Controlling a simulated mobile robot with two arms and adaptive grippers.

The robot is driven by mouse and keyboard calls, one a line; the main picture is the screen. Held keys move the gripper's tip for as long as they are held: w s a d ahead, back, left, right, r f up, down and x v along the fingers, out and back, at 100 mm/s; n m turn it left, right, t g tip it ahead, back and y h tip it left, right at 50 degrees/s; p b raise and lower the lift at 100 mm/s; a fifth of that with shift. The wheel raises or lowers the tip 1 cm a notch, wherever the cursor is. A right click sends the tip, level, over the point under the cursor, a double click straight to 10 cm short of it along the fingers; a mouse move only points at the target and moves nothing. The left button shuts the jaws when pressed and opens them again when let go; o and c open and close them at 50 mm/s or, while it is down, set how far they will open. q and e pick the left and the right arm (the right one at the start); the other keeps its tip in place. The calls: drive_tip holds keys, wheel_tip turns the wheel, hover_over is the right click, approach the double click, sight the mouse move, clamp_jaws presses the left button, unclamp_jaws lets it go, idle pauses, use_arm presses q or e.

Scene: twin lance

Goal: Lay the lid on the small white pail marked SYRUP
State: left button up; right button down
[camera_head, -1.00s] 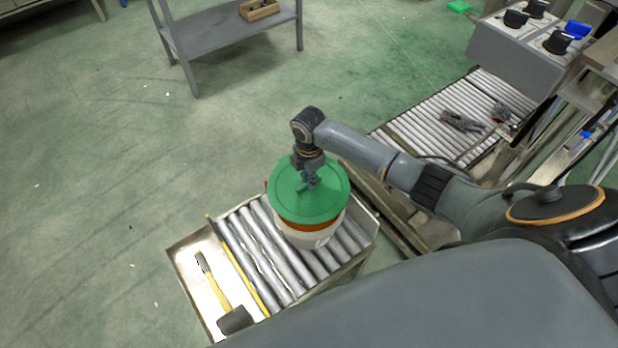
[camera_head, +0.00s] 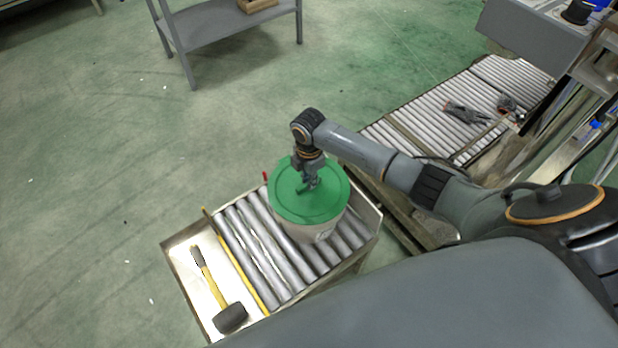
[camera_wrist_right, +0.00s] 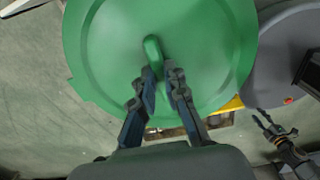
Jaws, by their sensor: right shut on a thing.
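The green round lid (camera_head: 325,205) covers the top of the pale pail (camera_head: 305,234), which stands on the near roller conveyor. Only part of the pail's side shows below it. A small label there is too small to read. No gap shows on the near side; I cannot tell if the lid rests fully on the rim. My right gripper (camera_head: 309,184) is shut on the lid's handle from above. The wrist view shows its fingers (camera_wrist_right: 163,76) on both sides of the handle of the lid (camera_wrist_right: 210,50). My left gripper (camera_wrist_right: 274,133) appears open and empty, low right there.
The near roller conveyor (camera_head: 262,258) has a side tray (camera_head: 183,257) with a mallet (camera_head: 229,317) in it. A second roller conveyor (camera_head: 420,118) at right bears dark gloves (camera_head: 465,113). A grey shelf table (camera_head: 215,33) stands at the back. The floor at left is free.

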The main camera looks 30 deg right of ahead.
drive_tip(key=shift+p, duration=0.7)
idle(1.5)
drive_tip(key=shift+f, duration=0.75)
idle(1.7)
drive_tip(key=c, duration=0.8)
unclamp_jaws()
drive_tip(key=shift+d, duration=0.1)
drive_tip(key=shift+r+p, duration=3.5)
drive_tip(key=shift+p, duration=0.05)
